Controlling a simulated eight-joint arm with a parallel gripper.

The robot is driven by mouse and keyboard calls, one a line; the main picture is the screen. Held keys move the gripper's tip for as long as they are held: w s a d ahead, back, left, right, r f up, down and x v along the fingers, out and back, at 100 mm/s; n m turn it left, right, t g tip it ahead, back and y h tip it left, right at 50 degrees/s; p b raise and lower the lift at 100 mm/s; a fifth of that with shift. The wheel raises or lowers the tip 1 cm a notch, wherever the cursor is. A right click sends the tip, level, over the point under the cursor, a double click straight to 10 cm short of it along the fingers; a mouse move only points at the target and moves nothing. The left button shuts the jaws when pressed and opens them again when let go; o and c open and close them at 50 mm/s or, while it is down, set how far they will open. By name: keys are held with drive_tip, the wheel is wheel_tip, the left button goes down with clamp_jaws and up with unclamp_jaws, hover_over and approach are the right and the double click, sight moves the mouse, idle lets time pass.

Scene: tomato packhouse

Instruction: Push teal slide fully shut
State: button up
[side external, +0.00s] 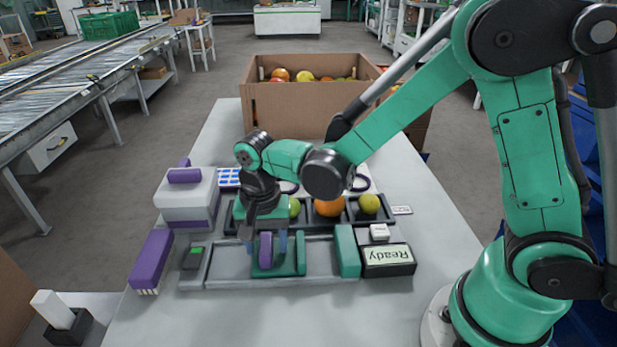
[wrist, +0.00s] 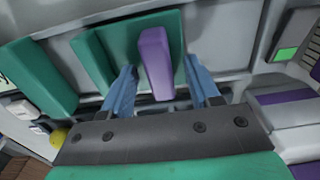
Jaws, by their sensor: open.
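The teal slide (side external: 300,254) sits in a grey track (side external: 322,262) with an upright purple handle (side external: 265,250) on it. A separate teal block (side external: 347,251) stands at the track's right end, with bare track between it and the slide. In the wrist view the slide (wrist: 100,58) lies below my blue fingers, with the teal block (wrist: 38,78) at left. My gripper (side external: 267,243) points down over the slide and is open. In the wrist view its fingers (wrist: 160,92) stand either side of the purple handle (wrist: 157,60), with visible gaps on both sides.
A dark tray (side external: 380,220) with several fruits lies right behind the track. A "Ready" display (side external: 388,260) stands at right. A white and purple device (side external: 187,197) and a purple block (side external: 152,258) are at left. A cardboard box (side external: 300,110) of fruit stands behind. The table front is clear.

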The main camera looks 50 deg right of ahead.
sight(266, 242)
drive_tip(key=shift+s+a+r, duration=0.1)
drive_tip(key=shift+r, duration=1.8)
wheel_tip(266, 242, up, 7)
drive_tip(key=s+d+n+t, duration=0.5)
drive_tip(key=d+n+t, duration=0.2)
drive_tip(key=d+n, duration=0.1)
drive_tip(key=shift+s+r+n, duration=0.15)
drive_tip(key=shift+s+n, duration=0.1)
drive_tip(key=shift+n, duration=0.25)
drive_tip(key=shift+d, duration=0.1)
